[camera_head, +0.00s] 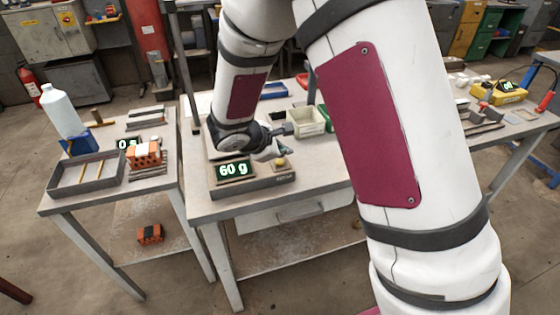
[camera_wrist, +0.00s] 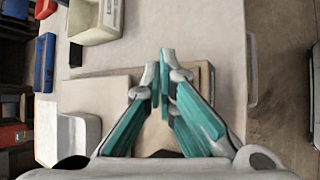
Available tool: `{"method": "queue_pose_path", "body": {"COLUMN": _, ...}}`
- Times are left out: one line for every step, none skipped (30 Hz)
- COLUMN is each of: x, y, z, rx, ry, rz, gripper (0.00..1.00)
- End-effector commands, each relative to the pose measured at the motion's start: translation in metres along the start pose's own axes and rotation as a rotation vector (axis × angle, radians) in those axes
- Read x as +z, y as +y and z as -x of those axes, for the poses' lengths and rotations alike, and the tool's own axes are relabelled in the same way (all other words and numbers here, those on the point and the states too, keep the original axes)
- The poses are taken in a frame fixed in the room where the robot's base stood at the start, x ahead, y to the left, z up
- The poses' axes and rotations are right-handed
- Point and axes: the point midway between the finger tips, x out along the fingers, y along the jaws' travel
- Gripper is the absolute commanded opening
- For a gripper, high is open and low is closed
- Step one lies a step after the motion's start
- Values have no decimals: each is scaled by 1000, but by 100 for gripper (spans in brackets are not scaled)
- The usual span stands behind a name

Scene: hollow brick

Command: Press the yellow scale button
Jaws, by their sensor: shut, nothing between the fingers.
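A grey scale (camera_head: 256,189) reading 60 g stands on the middle table, its green display at its front left. A small yellowish knob, which looks like the button (camera_head: 280,164), sits on a tan pad at its right.
A second scale with a 0 g display (camera_head: 127,144) and an orange hollow brick (camera_head: 145,154) are on the left table, beside a grey tray (camera_head: 87,186). A cream bin (camera_head: 306,122) stands behind my gripper. Another brick (camera_head: 150,233) lies on the lower shelf.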

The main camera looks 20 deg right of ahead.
Motion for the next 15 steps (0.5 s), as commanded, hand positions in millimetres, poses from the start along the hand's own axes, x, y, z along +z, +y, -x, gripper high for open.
{"method": "queue_pose_path", "body": {"x": 0, "y": 0, "z": 0, "rx": 0, "ry": 0, "rz": 0, "gripper": 0}}
{"method": "queue_pose_path", "body": {"x": 0, "y": 0, "z": 0, "rx": 0, "ry": 0, "rz": 0, "gripper": 0}}
{"method": "queue_pose_path", "body": {"x": 0, "y": 0, "z": 0, "rx": 0, "ry": 0, "rz": 0, "gripper": 0}}
{"method": "queue_pose_path", "body": {"x": 0, "y": 0, "z": 0, "rx": 0, "ry": 0, "rz": 0, "gripper": 0}}
{"method": "queue_pose_path", "body": {"x": 0, "y": 0, "z": 0, "rx": 0, "ry": 0, "rz": 0, "gripper": 0}}
{"method": "queue_pose_path", "body": {"x": 0, "y": 0, "z": 0, "rx": 0, "ry": 0, "rz": 0, "gripper": 0}}
{"method": "queue_pose_path", "body": {"x": 0, "y": 0, "z": 0, "rx": 0, "ry": 0, "rz": 0, "gripper": 0}}
{"method": "queue_pose_path", "body": {"x": -1, "y": 0, "z": -1, "rx": 0, "ry": 0, "rz": 0, "gripper": 0}}
{"method": "queue_pose_path", "body": {"x": -1, "y": -1, "z": -2, "rx": 0, "ry": 0, "rz": 0, "gripper": 0}}
{"method": "queue_pose_path", "body": {"x": -2, "y": -1, "z": -2, "rx": 0, "ry": 0, "rz": 0, "gripper": 0}}
{"method": "queue_pose_path", "body": {"x": -2, "y": -1, "z": -3, "rx": 0, "ry": 0, "rz": 0, "gripper": 0}}
{"method": "queue_pose_path", "body": {"x": -3, "y": -2, "z": -4, "rx": 0, "ry": 0, "rz": 0, "gripper": 0}}
{"method": "queue_pose_path", "body": {"x": -3, "y": -2, "z": -5, "rx": 0, "ry": 0, "rz": 0, "gripper": 0}}
{"method": "queue_pose_path", "body": {"x": -4, "y": -3, "z": -5, "rx": 0, "ry": 0, "rz": 0, "gripper": 0}}
{"method": "queue_pose_path", "body": {"x": -4, "y": -3, "z": -6, "rx": 0, "ry": 0, "rz": 0, "gripper": 0}}
